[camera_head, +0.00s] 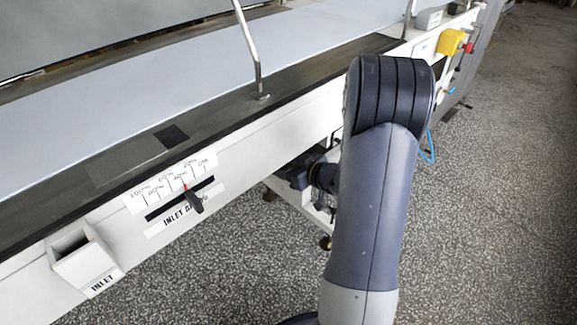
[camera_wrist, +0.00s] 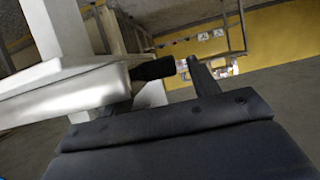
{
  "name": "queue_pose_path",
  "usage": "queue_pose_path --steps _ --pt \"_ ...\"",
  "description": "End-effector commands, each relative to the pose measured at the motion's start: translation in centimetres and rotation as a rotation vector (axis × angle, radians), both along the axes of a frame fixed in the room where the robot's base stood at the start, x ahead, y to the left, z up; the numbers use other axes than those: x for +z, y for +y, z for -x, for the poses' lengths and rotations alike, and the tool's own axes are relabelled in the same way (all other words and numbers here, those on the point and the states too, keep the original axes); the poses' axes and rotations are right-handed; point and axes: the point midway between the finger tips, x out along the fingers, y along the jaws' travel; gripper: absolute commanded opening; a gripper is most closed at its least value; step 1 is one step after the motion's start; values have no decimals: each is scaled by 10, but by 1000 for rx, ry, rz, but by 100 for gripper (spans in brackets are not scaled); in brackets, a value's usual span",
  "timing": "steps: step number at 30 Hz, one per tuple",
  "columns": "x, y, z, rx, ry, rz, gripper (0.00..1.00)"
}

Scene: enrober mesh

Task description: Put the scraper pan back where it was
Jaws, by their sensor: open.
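I cannot make out the scraper pan for certain in either view. In the wrist view my gripper (camera_wrist: 182,70) reaches forward from a dark body along the bottom, with its jaws open and nothing visible between them. A pale, blunt-edged part (camera_wrist: 65,92) comes in from the left, close beside the left jaw; I cannot tell whether they touch. In the head view my arm hides the gripper and part of the machine's side.
A long conveyor belt (camera_head: 200,85) runs across the head view. Its white side carries a slider (camera_head: 195,199) beside a marked scale, a small "INLET" box (camera_head: 85,258) and a yellow box (camera_head: 452,42). A metal post (camera_head: 249,50) rises at its edge. Speckled floor (camera_head: 500,200) is clear at right.

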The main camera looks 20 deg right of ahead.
Motion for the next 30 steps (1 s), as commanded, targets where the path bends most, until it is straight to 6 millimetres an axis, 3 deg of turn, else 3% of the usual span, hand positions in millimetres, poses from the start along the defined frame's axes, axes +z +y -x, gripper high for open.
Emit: queue_pose_path --steps 5,18,24,30 --pt "10 -5 11 -3 -1 0 57" --pt "43 -32 86 -5 0 1 57" --pt "48 -38 101 -2 0 0 57" --pt "48 -38 105 0 0 1 57"
